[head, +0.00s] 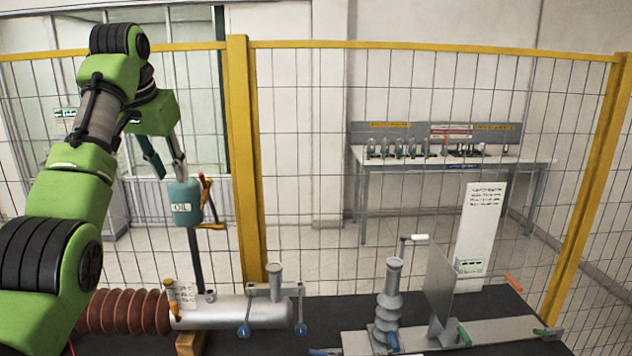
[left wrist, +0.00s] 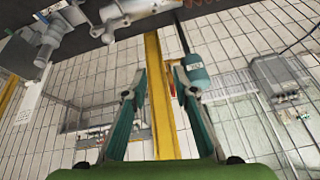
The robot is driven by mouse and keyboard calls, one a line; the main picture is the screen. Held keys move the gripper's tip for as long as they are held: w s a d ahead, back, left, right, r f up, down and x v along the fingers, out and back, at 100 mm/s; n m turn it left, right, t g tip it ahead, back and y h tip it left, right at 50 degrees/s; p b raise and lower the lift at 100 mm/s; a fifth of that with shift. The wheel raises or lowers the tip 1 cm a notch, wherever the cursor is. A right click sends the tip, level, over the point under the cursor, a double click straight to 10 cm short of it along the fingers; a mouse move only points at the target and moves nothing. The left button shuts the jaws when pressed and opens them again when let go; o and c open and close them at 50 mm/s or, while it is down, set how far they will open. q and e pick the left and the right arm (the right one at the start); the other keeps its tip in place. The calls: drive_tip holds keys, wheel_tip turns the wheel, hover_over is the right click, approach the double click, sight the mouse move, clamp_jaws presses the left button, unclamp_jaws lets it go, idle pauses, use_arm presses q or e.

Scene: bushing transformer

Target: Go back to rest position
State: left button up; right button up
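My left gripper (head: 165,165) is raised at the left in the head view. In the left wrist view its two fingers (left wrist: 158,72) stand apart, with only the yellow fence post seen between them. A teal container marked OIL (head: 185,207) is just below and beside the fingertips in the head view. It also shows beside the right-hand finger in the left wrist view (left wrist: 196,73), outside the gap. Whether the finger touches it I cannot tell. A dark post joins it to the grey cylinder (head: 235,312) below. My right gripper is not in view.
A brown ribbed bushing (head: 122,311) adjoins the cylinder on the dark table. A grey ribbed post (head: 388,305) and an upright plate (head: 440,280) stand to the right. A yellow-framed mesh fence (head: 245,150) stands behind, with a workbench (head: 450,155) beyond it.

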use_arm(q)
drive_tip(key=s+d+f, duration=0.1)
drive_tip(key=d+f, duration=0.1)
drive_tip(key=f, duration=1.4)
drive_tip(key=s+d+f, duration=0.1)
drive_tip(key=d+f, duration=0.1)
drive_tip(key=f, duration=1.5)
drive_tip(key=s+d+f+m+g, duration=0.1)
drive_tip(key=s+d+f, duration=0.1)
drive_tip(key=s+f, duration=0.75)
drive_tip(key=s+d+f, duration=0.2)
drive_tip(key=s+f, duration=0.7)
drive_tip(key=s, duration=0.2)
drive_tip(key=s+d, duration=0.1)
drive_tip(key=s, duration=2)
wheel_tip(320, 180, down, 33)
drive_tip(key=s+g+b, duration=0.1)
drive_tip(key=g+b, duration=0.1)
drive_tip(key=b, duration=0.6)
drive_tip(key=s+a+f+b, duration=0.1)
drive_tip(key=s+f+b, duration=0.2)
drive_tip(key=s+f, duration=0.6)
drive_tip(key=s+a+f+g+b, duration=0.1)
drive_tip(key=s+a+f+b, duration=0.1)
drive_tip(key=s+f, duration=0.6)
wheel_tip(320, 180, down, 7)
drive_tip(key=shift+s+b, duration=0.35)
drive_tip(key=shift+b, duration=0.4)
